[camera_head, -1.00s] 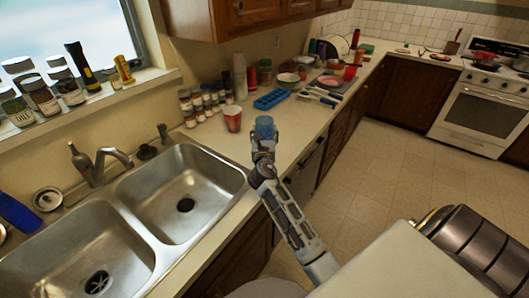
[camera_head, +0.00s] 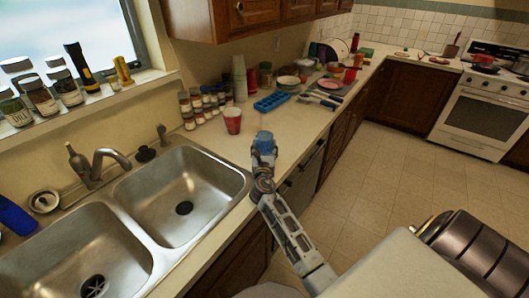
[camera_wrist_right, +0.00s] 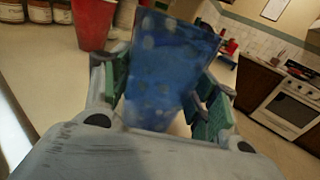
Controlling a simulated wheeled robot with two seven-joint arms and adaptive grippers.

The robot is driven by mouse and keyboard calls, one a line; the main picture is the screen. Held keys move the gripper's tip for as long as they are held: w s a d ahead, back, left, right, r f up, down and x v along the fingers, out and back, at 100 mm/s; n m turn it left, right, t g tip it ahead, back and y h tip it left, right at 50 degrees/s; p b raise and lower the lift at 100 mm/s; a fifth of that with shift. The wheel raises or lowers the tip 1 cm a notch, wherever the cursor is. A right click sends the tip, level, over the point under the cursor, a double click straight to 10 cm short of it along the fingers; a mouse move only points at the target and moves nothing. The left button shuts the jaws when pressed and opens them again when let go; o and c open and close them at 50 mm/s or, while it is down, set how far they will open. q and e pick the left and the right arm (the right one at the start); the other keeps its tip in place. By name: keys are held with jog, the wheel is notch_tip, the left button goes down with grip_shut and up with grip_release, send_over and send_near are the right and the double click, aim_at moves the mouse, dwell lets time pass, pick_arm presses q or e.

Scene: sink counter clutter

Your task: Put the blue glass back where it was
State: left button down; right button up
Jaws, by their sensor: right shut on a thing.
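The blue glass (camera_head: 264,138) is in my right gripper (camera_head: 263,152), over the counter's front edge to the right of the sink. In the right wrist view the blue glass (camera_wrist_right: 170,70), speckled with pale spots, stands between the green-padded fingers of my right gripper (camera_wrist_right: 165,95), which are shut on it. It is slightly tilted in that view. Whether its base touches the counter cannot be told. My left gripper is not in view.
A red cup (camera_head: 232,120) stands on the counter left of the glass; it also shows in the right wrist view (camera_wrist_right: 93,24). Behind are a blue ice tray (camera_head: 272,102), spice jars (camera_head: 197,106) and stacked cups (camera_head: 240,78). The double sink (camera_head: 180,195) lies left.

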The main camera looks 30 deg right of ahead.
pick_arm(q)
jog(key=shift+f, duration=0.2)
pick_arm(e)
jog(key=shift+f, duration=0.6)
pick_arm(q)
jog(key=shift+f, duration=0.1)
pick_arm(e)
jog(key=shift+f, duration=0.15)
jog(key=o, duration=1.2)
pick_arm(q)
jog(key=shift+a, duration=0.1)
pick_arm(e)
jog(key=shift+s, duration=0.1)
jog(key=shift+b+v, duration=0.45)
jog(key=shift+v, duration=4.35)
jog(key=shift+s+a, duration=0.5)
jog(key=shift+s, duration=0.05)
jog(key=shift+s+a, duration=0.2)
jog(key=shift+s, duration=0.15)
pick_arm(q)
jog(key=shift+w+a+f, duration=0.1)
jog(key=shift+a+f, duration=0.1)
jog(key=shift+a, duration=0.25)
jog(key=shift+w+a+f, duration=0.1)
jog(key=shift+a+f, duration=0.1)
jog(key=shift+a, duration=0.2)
